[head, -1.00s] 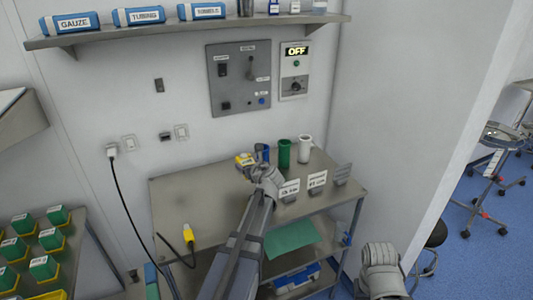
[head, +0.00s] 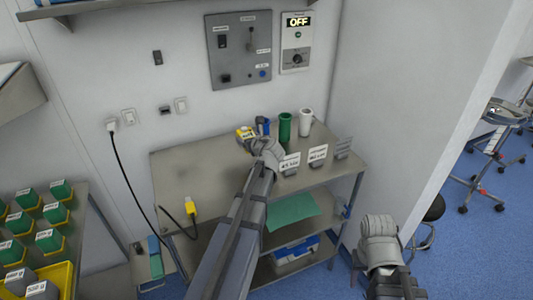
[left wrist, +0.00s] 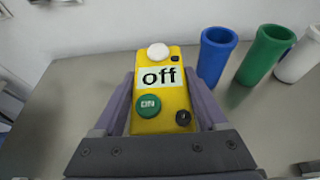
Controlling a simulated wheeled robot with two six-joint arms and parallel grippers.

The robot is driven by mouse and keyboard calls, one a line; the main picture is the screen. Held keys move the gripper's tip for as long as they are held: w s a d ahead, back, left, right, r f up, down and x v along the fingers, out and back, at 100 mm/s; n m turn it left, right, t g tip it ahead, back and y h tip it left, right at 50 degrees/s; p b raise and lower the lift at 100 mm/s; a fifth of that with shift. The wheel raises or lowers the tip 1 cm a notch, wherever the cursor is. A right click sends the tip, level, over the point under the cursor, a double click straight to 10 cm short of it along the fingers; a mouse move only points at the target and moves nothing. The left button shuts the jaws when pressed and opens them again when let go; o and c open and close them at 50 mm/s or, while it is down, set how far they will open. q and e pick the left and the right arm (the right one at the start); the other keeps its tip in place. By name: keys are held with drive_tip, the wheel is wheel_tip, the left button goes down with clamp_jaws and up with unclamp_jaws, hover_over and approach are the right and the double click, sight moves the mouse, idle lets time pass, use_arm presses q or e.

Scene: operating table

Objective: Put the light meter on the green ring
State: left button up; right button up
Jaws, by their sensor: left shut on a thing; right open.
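A yellow light meter (head: 243,133) is between the fingers of my left gripper (head: 253,140), over the metal cart top. In the left wrist view the meter (left wrist: 163,102) faces the camera, with a white dome, a display reading "off", a green ON button and a dark knob. My left gripper (left wrist: 162,112) is shut on its sides. I cannot make out a green ring; a green tube (head: 285,127) stands between a blue tube (head: 261,126) and a white tube (head: 305,123). My right gripper (head: 378,226) is open and empty, right of the cart.
The cart top (head: 185,170) is clear at left. Label stands (head: 317,154) line its right front. A black cable runs down to a yellow connector (head: 190,209) at the front edge. The wall panel (head: 296,42) reads OFF. Green-topped boxes (head: 48,240) stand at far left.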

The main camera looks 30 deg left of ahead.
sight(250, 164)
use_arm(q)
drive_tip(key=shift+f+b, duration=4.9)
drive_tip(key=shift+f, duration=0.1)
drive_tip(key=shift+f, duration=0.15)
drive_tip(key=o, duration=1.5)
drive_tip(key=shift+r, duration=0.4)
drive_tip(key=p+v, duration=0.4)
drive_tip(key=v, duration=0.6)
drive_tip(key=shift+s+d+r, duration=0.15)
drive_tip(key=shift+s+d, duration=0.1)
drive_tip(key=shift+s, duration=0.05)
drive_tip(key=shift+s+d+r+p, duration=0.1)
drive_tip(key=shift+s+d+p, duration=0.25)
drive_tip(key=shift+d, duration=0.1)
